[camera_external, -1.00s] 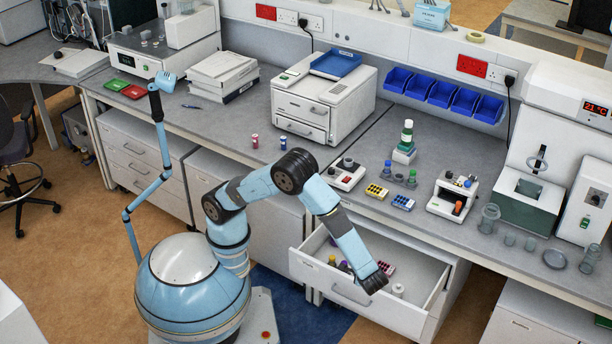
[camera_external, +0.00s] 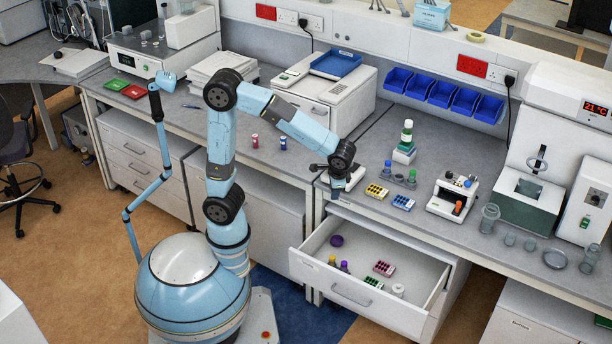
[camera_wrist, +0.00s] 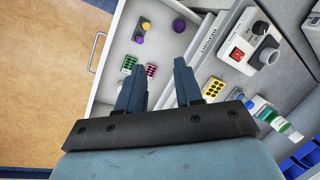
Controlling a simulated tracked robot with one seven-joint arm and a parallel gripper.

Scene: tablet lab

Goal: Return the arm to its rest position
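My arm is raised and bent, with its end above the open drawer's back edge in the external view. My gripper (camera_external: 333,187) points down beside the bench front. In the wrist view my gripper (camera_wrist: 160,85) has its two dark fingers apart with nothing between them. The open drawer (camera_external: 345,297) lies below it and holds a purple round piece (camera_external: 337,241), small capped vials (camera_external: 338,264), a pink block (camera_external: 384,268), a green block (camera_external: 374,283) and a white piece (camera_external: 398,290).
A small device with a knob (camera_wrist: 255,45) stands on the bench close to my gripper, partly hidden in the external view. The open drawer juts out over the floor.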

